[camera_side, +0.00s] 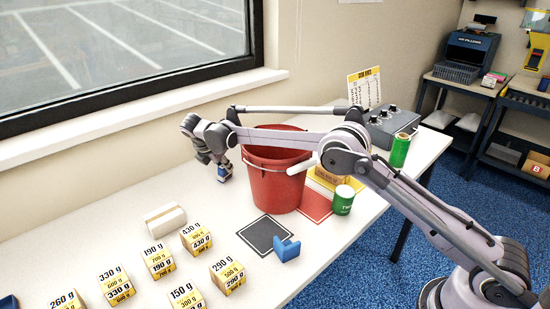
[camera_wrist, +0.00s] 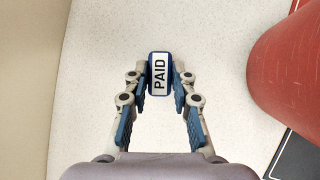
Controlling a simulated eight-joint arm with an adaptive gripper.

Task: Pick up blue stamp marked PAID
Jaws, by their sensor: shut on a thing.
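The blue stamp (camera_wrist: 160,74) shows in the wrist view with its white PAID label facing the camera. It sits between the fingertips of my gripper (camera_wrist: 160,80), whose blue pads close on it from both sides. In the side view my gripper (camera_side: 222,165) points down at the left of the red bucket, near the wall. There the stamp (camera_side: 224,173) shows only as a small blue patch beneath the fingers. Whether it touches the table I cannot tell.
The red bucket (camera_side: 272,185) stands close to the right of my gripper; it also shows in the wrist view (camera_wrist: 295,70). A blue block (camera_side: 287,249) lies by a dark square mat (camera_side: 266,236). Several weight-labelled boxes (camera_side: 158,258) stand at front left. The table left of my gripper is clear.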

